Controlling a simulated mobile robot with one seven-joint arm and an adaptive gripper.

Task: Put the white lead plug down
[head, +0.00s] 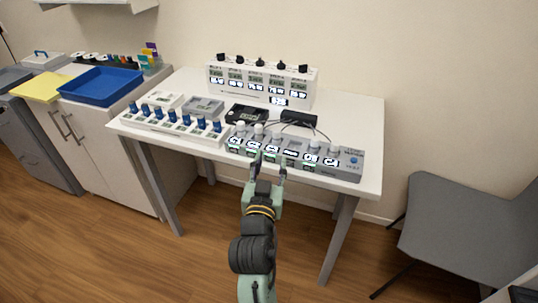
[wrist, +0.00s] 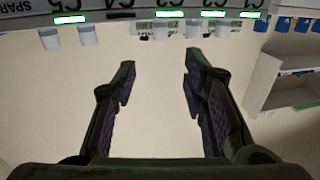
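My gripper (head: 270,163) is in front of the grey device (head: 350,168) at the table's front edge. In the wrist view my gripper (wrist: 158,72) is open, its two dark fingers are wide apart, and nothing is between them. White cylindrical plugs stand in a row on the device, such as a left one (head: 240,126) and a right one (head: 332,151). In the wrist view a white plug (wrist: 87,36) shows by the C5 label, apart from the fingers. A gap in the row shows by C4, whose bar is dark while others are green. I cannot tell which plug is the task's.
Black boxes (head: 247,113) and a white panel with knobs (head: 262,80) are behind. A blue tray (head: 100,87) is on the left cabinet. A grey chair (head: 460,225) is at right.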

